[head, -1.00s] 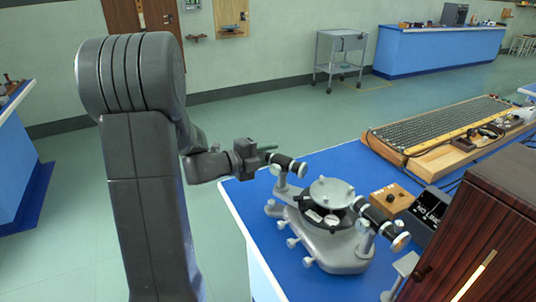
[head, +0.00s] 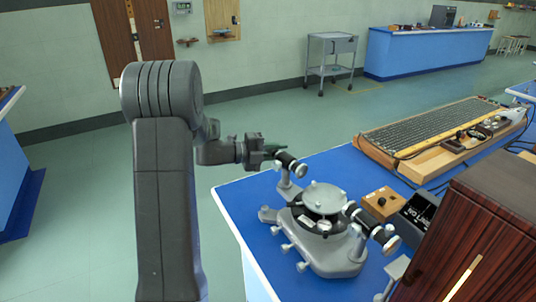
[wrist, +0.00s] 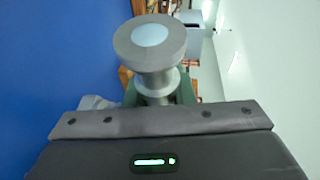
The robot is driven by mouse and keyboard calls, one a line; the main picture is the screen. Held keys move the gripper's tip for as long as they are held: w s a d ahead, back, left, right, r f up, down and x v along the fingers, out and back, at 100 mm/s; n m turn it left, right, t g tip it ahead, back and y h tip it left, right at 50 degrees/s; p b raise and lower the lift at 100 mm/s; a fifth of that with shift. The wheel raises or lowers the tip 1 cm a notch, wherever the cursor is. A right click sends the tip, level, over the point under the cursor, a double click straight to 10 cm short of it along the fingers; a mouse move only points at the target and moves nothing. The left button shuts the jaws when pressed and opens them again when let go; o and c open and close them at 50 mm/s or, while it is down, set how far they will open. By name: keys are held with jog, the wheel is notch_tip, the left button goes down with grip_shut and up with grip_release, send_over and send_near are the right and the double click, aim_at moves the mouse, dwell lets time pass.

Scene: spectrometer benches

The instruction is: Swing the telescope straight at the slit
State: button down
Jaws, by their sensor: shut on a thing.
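The grey spectrometer (head: 325,250) stands on the blue bench, with a round prism table (head: 324,197) at its middle. The telescope (head: 290,163), a black tube with pale ends on a post, is on its far left side. The collimator (head: 370,226) is on the near right side, roughly across the table from the telescope, pointing toward the wooden lamp box. I cannot tell if the two tubes are exactly in line. My gripper (head: 268,155) is shut on the telescope's outer end. In the wrist view the round eyepiece end (wrist: 150,42) sticks up beyond the jaws.
The wooden lamp box (head: 485,235) with a glowing slot stands at the near right. A small wooden box (head: 382,203), a black meter (head: 418,214) and a long grating-like board (head: 435,135) lie behind it on the bench. Floor is free left of the bench (head: 245,215).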

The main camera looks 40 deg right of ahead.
jog(key=shift+s+d+m+g+y, duration=0.1)
jog(key=shift+d+m+g+y, duration=0.2)
jog(key=shift+d+m+g, duration=0.5)
jog(key=shift+s+d+m+g+y, duration=0.1)
jog(key=shift+d+m+g+y, duration=0.3)
jog(key=shift+d, duration=0.65)
jog(key=shift+n, duration=0.3)
jog(key=c, duration=1.2)
grip_release()
jog(key=shift+c, duration=0.2)
jog(key=v, duration=1.4)
jog(key=shift+b, duration=0.4)
jog(key=shift+d+f, duration=0.1)
